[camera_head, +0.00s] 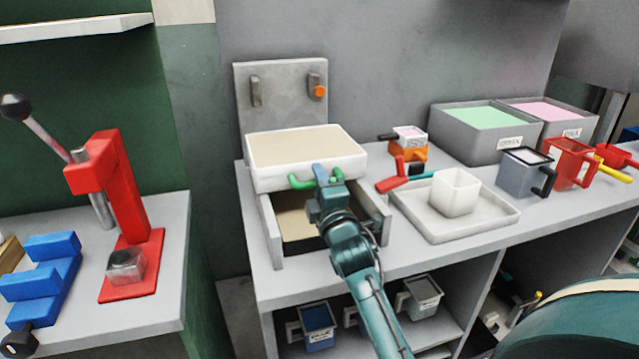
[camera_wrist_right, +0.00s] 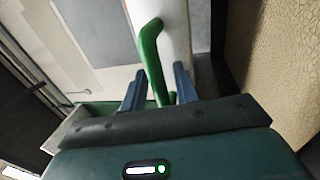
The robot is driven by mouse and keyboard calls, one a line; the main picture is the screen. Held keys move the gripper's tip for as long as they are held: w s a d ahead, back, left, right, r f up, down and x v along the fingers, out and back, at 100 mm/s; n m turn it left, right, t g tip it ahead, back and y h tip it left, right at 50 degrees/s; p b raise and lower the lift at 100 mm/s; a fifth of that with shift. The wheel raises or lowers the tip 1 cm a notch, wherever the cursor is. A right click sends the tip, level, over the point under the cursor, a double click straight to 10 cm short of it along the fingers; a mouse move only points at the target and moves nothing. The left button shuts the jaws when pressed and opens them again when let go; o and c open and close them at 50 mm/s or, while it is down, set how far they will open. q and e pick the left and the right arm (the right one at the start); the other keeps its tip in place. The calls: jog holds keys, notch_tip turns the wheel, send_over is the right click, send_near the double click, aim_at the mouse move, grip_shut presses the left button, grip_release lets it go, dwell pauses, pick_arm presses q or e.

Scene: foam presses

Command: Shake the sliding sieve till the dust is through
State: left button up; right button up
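The sliding sieve (camera_head: 258,181) is a white box with a beige layer inside, sitting over an open-topped grey box (camera_head: 271,240) on the bench. Its green handle (camera_head: 300,183) faces me and also shows in the right wrist view (camera_wrist_right: 151,50). A beige layer (camera_head: 297,223) shows in the box below the sieve. I cannot tell how much dust has passed. My left gripper is not in view.
Right of the sieve stand a white tray (camera_head: 478,227) with a white cup (camera_head: 455,190), a small orange-based device (camera_head: 408,150), jugs (camera_head: 524,172) and grey bins (camera_head: 457,138). A red press (camera_head: 125,190) stands on the left bench. A grey upright panel (camera_head: 283,105) rises behind the sieve.

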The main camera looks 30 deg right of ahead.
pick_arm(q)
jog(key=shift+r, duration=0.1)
pick_arm(e)
jog(key=shift+o, duration=0.2)
jog(key=shift+s, duration=0.1)
jog(key=b+v, duration=0.1)
jog(key=v, duration=1.1)
jog(key=shift+s+f, duration=0.15)
jog(key=shift+s, duration=0.05)
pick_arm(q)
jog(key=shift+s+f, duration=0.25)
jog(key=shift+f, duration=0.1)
pick_arm(e)
jog(key=shift+s+a, duration=0.15)
jog(key=shift+s, duration=0.25)
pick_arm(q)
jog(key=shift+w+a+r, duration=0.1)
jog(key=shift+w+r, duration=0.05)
